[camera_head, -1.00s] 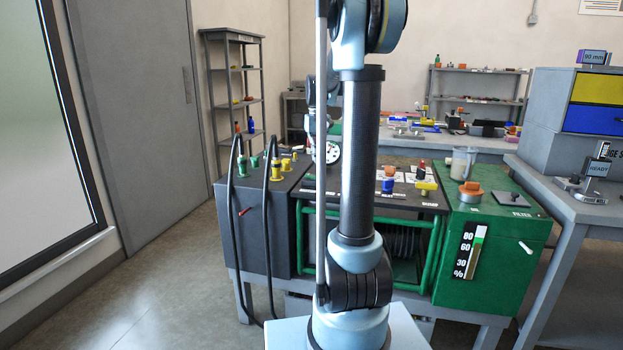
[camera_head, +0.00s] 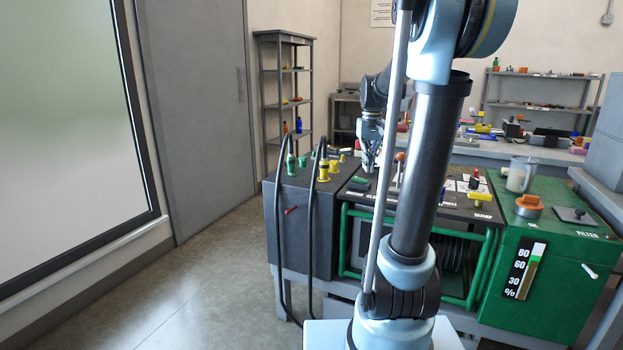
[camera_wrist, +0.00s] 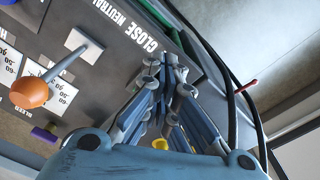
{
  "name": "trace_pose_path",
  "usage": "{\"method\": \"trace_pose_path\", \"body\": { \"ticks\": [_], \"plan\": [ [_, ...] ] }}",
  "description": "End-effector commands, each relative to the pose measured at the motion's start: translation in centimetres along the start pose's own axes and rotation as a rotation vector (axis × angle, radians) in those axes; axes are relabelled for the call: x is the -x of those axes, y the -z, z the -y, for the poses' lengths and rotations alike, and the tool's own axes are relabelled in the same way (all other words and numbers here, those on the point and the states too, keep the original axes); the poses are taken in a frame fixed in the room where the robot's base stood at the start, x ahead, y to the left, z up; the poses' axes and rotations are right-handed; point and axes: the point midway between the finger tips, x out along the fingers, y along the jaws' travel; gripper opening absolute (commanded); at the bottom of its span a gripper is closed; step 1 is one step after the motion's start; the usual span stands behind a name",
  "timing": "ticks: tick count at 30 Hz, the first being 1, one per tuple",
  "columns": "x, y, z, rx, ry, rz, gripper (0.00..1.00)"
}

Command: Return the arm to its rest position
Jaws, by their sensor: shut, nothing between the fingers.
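My gripper (camera_head: 369,150) hangs over the left part of the cart's control panel in the head view, fingers pointing down. It is shut and empty. In the wrist view the closed fingers (camera_wrist: 168,95) are seen above the panel, near the "CLOSE NEUTRAL" label. An orange-knobbed lever (camera_wrist: 29,92) stands on the panel beside them, apart from the fingers; its knob shows in the head view (camera_head: 401,156). My arm's column covers part of the panel in the head view.
Black hoses (camera_head: 311,220) loop from the grey cabinet (camera_head: 284,240) at the left, close to my gripper in the wrist view. A green tank (camera_head: 550,250) with an orange cap (camera_head: 529,205) and a clear jug (camera_head: 520,174) stands at the right. The floor at left (camera_head: 190,290) is clear.

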Motion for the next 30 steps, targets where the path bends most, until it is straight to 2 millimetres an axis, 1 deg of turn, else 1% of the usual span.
{"method": "trace_pose_path", "body": {
  "ticks": [1,3,8,14,18,23,27,30],
  "plan": [
    [-0.2,-1.6,0.3,-0.001,-0.001,-0.007,0.00],
    [-0.5,-3.5,0.6,-0.004,-0.002,-0.016,0.00],
    [-1.5,-7.9,1.3,-0.011,-0.003,-0.036,0.00],
    [-3.4,-13.1,2.0,-0.018,-0.005,-0.062,0.00],
    [-5.2,-16.5,2.5,-0.024,-0.006,-0.081,0.00],
    [-7.7,-20.3,3.0,-0.031,-0.007,-0.101,0.00],
    [-10.1,-23.3,3.3,-0.036,-0.007,-0.120,0.00],
    [-11.9,-25.2,3.5,-0.040,-0.007,-0.132,0.00]
  ]
}}
